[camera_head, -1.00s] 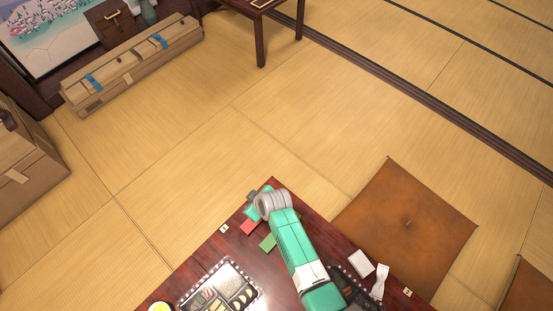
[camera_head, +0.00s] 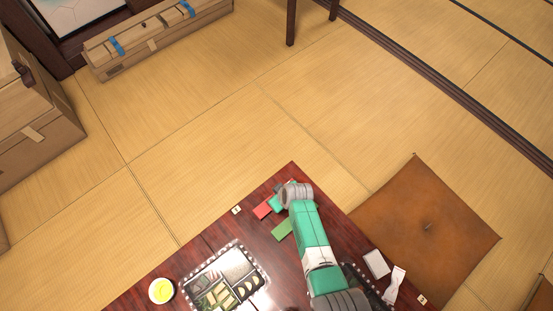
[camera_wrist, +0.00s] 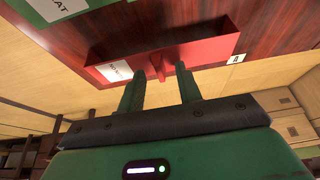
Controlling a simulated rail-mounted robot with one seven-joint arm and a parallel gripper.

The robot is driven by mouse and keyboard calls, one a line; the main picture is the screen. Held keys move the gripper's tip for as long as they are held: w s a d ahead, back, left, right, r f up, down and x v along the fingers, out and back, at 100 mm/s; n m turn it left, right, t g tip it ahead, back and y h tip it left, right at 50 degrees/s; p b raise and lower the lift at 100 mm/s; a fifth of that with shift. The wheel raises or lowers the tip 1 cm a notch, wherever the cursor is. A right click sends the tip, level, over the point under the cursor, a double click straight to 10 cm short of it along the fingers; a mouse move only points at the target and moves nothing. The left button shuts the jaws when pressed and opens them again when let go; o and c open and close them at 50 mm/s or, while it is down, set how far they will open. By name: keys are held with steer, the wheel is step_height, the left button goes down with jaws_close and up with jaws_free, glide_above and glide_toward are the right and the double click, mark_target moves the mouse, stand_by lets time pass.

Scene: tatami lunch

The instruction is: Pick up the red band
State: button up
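The red band (camera_head: 262,209) lies on the dark red wooden table near its far corner in the head view. In the wrist view the red band (camera_wrist: 205,52) shows a long flat face, a white label with print and a raised part between my fingertips. My gripper (camera_wrist: 163,70) is open, with one finger on each side of that raised part. Whether the fingers touch it I cannot tell. In the head view my gripper (camera_head: 276,203) is beside the red band, and my wrist hides part of that spot.
A green band (camera_head: 282,229) lies close by; a green labelled piece (camera_wrist: 75,8) shows in the wrist view. A brown cushion (camera_head: 425,205) lies right.

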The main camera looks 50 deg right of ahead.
steer(key=shift+s, duration=0.1)
jaws_close()
steer(key=shift+r, duration=0.15)
